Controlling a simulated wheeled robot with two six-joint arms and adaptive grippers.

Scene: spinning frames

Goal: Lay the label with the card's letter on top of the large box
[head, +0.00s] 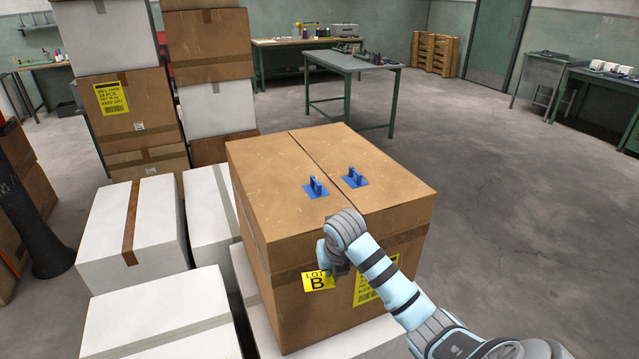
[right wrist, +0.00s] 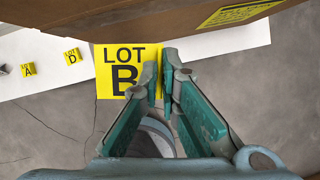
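The large brown cardboard box (head: 270,215) stands in the middle of the head view on white boxes. Its flat top (head: 270,160) carries two small blue pieces with upright tabs (head: 315,187) (head: 355,178). My right gripper (head: 335,268) is in front of the box's near side, below the top edge. It is shut on the edge of a yellow label reading LOT B (head: 316,283). In the right wrist view the label (right wrist: 113,72) sticks out left of the fingertips (right wrist: 163,85). No card with a letter can be made out. My left gripper is not in view.
Labels LOT A (right wrist: 27,69) and LOT D (right wrist: 72,56) lie on a white surface in the right wrist view. A printed yellow label (head: 365,288) is on the box's near side. White boxes (head: 130,230) stand left; open floor (head: 500,170) lies right.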

